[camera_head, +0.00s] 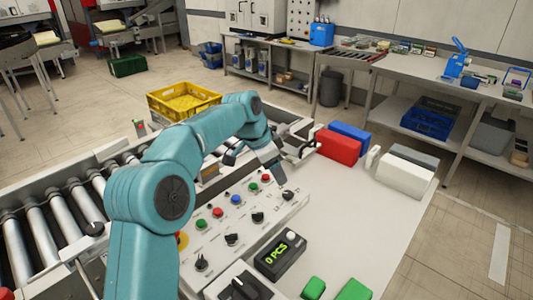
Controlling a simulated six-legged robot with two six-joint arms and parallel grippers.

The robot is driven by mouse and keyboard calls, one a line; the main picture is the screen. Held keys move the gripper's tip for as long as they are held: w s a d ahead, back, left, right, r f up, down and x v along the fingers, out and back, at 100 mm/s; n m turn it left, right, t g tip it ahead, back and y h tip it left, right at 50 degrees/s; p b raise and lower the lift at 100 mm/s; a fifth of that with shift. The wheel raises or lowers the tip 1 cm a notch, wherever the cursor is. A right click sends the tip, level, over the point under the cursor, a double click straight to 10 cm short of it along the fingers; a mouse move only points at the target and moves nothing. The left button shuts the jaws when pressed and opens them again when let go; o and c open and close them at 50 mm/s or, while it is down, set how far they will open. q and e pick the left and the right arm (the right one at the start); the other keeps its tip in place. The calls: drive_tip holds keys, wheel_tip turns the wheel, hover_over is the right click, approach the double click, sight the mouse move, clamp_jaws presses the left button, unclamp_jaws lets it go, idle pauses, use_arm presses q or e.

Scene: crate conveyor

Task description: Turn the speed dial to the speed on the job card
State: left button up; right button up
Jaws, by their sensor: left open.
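A sloped white control panel (215,240) stands in front of me, with red, green and blue buttons and several black dials. Other dials sit at the near left (201,262) and along the front row (232,239). A larger black knob (245,287) is on a white box at the bottom. The labels are too small to tell which is the speed dial. My left gripper (277,178) is open above the panel's far end, partly hidden by its arm. I cannot make out a job card. My right gripper is not in view.
A black counter (280,254) reads "0 PCS". Green blocks (353,290) lie at the front, and red (338,146) and white (405,176) boxes at the back. A roller conveyor (40,230) with a yellow crate (184,101) beyond it lies left. The white table's right side is clear.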

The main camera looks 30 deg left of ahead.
use_arm(q)
drive_tip(key=v, duration=0.7)
drive_tip(key=shift+p, duration=0.3)
drive_tip(key=shift+r, duration=0.15)
